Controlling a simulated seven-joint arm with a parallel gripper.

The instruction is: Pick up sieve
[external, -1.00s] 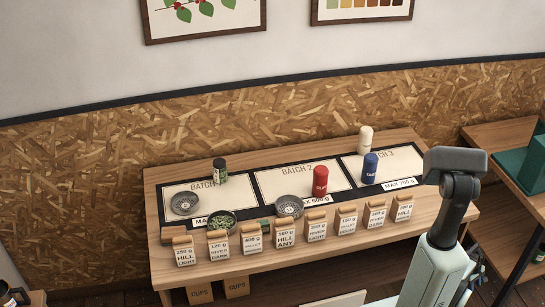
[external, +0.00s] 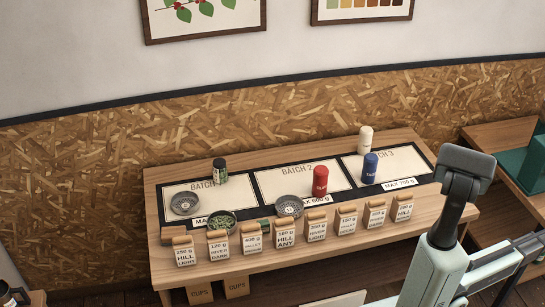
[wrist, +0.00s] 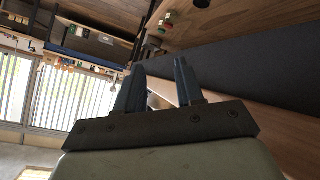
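Two round grey dishes with a mesh-like look, either of which may be the sieve, are on the table in the external view. One grey dish (external: 185,203) lies on the left batch panel. The other grey dish (external: 289,206) lies near the front edge of the middle panel. Between them is a dark round dish (external: 221,222) with green contents. My gripper (wrist: 158,72) shows in the wrist view with its two fingers apart and nothing between them. It is away from the dishes, and its fingers are not visible in the external view.
Several labelled bags (external: 285,234) line the table's front edge. A dark jar (external: 220,172), a red canister (external: 320,181), a blue canister (external: 370,168) and a white canister (external: 365,140) stand behind. A green box (external: 535,165) is on the right-hand shelf.

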